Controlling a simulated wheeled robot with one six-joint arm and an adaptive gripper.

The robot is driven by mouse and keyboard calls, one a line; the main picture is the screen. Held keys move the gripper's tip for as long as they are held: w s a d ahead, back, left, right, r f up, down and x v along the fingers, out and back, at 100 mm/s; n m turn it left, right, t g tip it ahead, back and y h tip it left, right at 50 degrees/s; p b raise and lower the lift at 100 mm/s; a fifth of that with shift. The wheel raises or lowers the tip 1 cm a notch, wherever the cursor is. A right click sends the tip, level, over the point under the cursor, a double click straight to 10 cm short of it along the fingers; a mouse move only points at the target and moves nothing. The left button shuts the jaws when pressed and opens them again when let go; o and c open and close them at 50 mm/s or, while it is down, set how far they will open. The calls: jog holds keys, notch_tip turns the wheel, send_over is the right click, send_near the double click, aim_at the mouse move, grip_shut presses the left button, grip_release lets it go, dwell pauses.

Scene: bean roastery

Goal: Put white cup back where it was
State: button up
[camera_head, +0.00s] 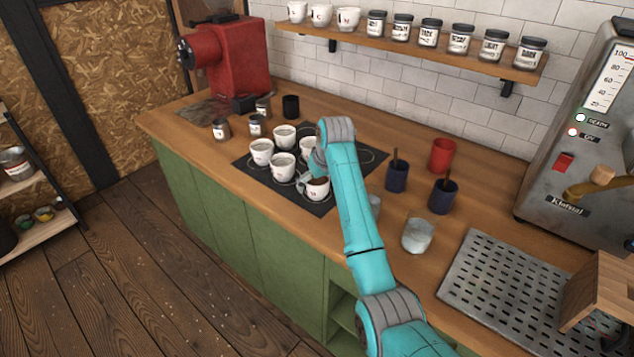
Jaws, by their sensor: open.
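Several white cups stand upright on a dark mat (246,164) on the wooden counter. Other white cups are at the left (262,152), middle (283,167) and back (284,136), and one (307,148) is partly behind my arm. My gripper (305,181) is small in view, pointing down beside the front cup and partly hidden by my arm. It is open; whether it touches the cup I cannot tell. Which cup the task means is not clear.
A red grinder (232,58) and small jars (221,129) are at the back left. Dark blue cups (397,177), a red cup (442,155) and a pale glass (418,236) stand right of my arm. A perforated metal tray (500,290) lies front right, below the grey machine (580,140).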

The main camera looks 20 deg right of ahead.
jog(key=v, duration=1.2)
jog(key=shift+s, duration=0.15)
